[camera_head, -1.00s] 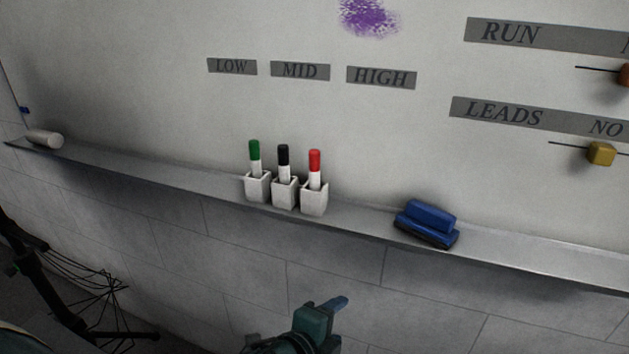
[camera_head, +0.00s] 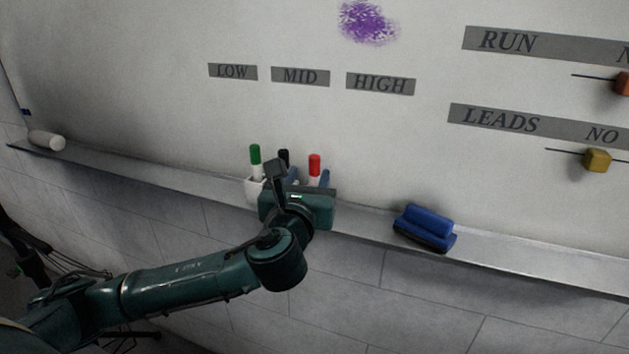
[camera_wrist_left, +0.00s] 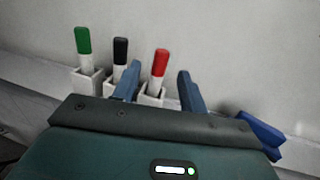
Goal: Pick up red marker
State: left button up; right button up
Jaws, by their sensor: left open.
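The red marker (camera_head: 314,168) stands upright, red cap up, in the rightmost of three white holders on the ledge. In the left wrist view the red marker (camera_wrist_left: 157,70) shows between the two fingers, beyond their tips or close to them; I cannot tell the exact depth. My left gripper (camera_wrist_left: 158,82) is open and empty, its blue fingers on either side of the red marker's holder (camera_wrist_left: 152,97). In the head view the left gripper's body (camera_head: 300,205) hides the holders of the black and red markers. My right gripper is not in view.
A green marker (camera_head: 255,155) and a black marker (camera_head: 284,156) stand in holders left of the red one. A blue eraser (camera_head: 426,226) lies on the ledge (camera_head: 520,255) to the right. A white cylinder (camera_head: 47,140) lies at the ledge's far left. The whiteboard (camera_head: 150,80) rises behind.

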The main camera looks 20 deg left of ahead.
aim_at(313, 166)
pick_arm(q)
jog(key=w, duration=0.2)
jog(key=w+p, duration=0.1)
jog(key=w, duration=0.1)
jog(key=w+a, duration=0.1)
jog(key=w, duration=0.1)
jog(key=shift+w+f, duration=0.1)
jog(key=shift+w, duration=0.1)
grip_shut()
dwell(0.3)
